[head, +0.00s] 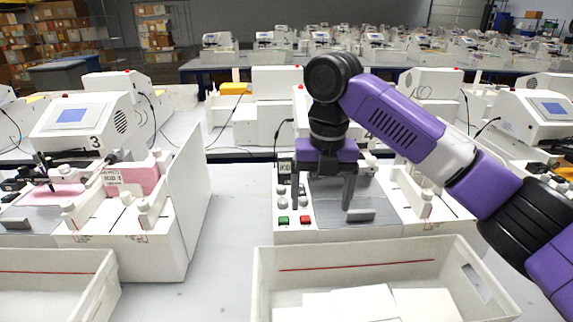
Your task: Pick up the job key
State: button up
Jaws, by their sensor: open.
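My gripper (321,205) is open and points down over the front of the middle plotter (292,237), with its two fingers apart and nothing seen between them. I cannot make out the job key for certain; it may be small or hidden behind my gripper. A small dark-and-white labelled piece (284,163) stands just left of the left finger. Below it are white knobs, a green button (283,220) and a red button (306,220).
A white bin (348,253) with white sheets stands in front of the middle plotter. Another bin (60,262) is at lower left. A plotter marked 3 (85,120) stands left, with a tall white side panel. Bare table shows between the two plotters.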

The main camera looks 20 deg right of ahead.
aim_at(284, 160)
jog(key=i, duration=0.95)
